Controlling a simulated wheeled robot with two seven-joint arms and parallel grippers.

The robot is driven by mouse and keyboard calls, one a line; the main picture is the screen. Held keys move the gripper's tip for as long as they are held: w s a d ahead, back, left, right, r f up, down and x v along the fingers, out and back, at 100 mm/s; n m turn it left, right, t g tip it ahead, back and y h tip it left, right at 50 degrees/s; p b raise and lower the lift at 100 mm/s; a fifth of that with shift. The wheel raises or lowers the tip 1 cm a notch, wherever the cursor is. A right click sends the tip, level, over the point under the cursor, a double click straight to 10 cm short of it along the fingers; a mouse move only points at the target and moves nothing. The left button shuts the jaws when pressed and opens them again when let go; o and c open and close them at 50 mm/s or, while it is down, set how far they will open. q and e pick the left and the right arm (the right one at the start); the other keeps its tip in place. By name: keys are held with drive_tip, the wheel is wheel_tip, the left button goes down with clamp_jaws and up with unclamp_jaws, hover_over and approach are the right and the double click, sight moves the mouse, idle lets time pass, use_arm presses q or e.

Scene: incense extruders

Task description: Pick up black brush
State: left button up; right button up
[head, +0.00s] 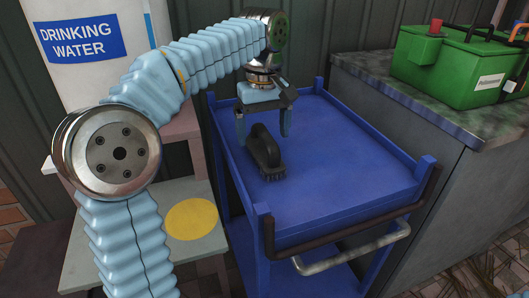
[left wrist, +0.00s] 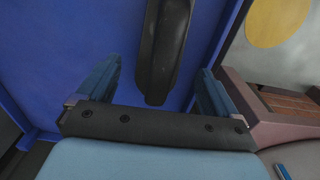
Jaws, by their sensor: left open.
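The black brush (head: 266,153) stands bristles down on the top of the blue cart (head: 345,165), near its left side. My left gripper (head: 263,138) is open above the brush, with its fingers pointing down. In the head view one finger is to the left of the brush and the other is behind it to the right. In the left wrist view the brush (left wrist: 163,45) lies lengthwise between the two open fingers (left wrist: 155,90), and its near end reaches close to the palm. I cannot tell whether either finger touches it. My right gripper is not in view.
The cart has a raised rim and a metal handle (head: 352,250) at the front. A drinking water container (head: 95,65) and a shelf with a yellow disc (head: 191,219) are on the left. The cart top's right part is clear.

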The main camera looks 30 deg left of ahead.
sight(262, 159)
use_arm(q)
wheel_tip(262, 159, down, 3)
drive_tip(key=shift+s+f, duration=0.1)
drive_tip(key=shift+f, duration=0.05)
drive_tip(key=c, duration=1.3)
drive_tip(key=shift+r, duration=0.2)
drive_tip(key=shift+r, duration=0.3)
wheel_tip(262, 159, up, 3)
drive_tip(key=shift+s+d, duration=0.1)
drive_tip(key=shift+d, duration=0.05)
drive_tip(key=s+d+r, duration=0.5)
drive_tip(key=s+r, duration=0.4)
drive_tip(key=s, duration=0.3)
drive_tip(key=shift+s+p, duration=0.35)
